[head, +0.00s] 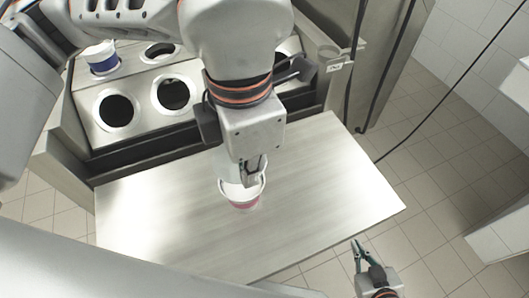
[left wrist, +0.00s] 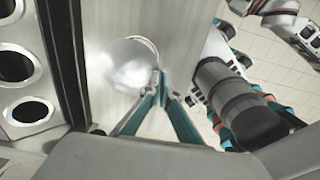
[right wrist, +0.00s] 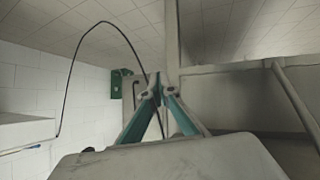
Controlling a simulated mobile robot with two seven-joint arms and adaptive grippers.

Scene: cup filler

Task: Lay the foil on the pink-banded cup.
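The pink-banded cup (head: 244,204) stands upright on the metal worktop, below my left gripper (head: 254,178). The foil is a pale, shiny round sheet in the left wrist view (left wrist: 128,66). My left gripper's fingertips (left wrist: 159,76) come together at the foil's right edge and appear shut on it. The foil covers the cup in that view; whether it touches the rim cannot be told. In the head view the gripper partly hides the foil and the cup's mouth. My right gripper (head: 358,246) is beyond the worktop's front right edge; its fingertips (right wrist: 156,92) meet, empty.
The metal worktop (head: 160,225) is otherwise clear. Behind it is a filler panel with round holes (head: 117,109), and a blue-banded cup (head: 102,60) sits in one at the back left. A thin black cable (head: 425,119) hangs at the right.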

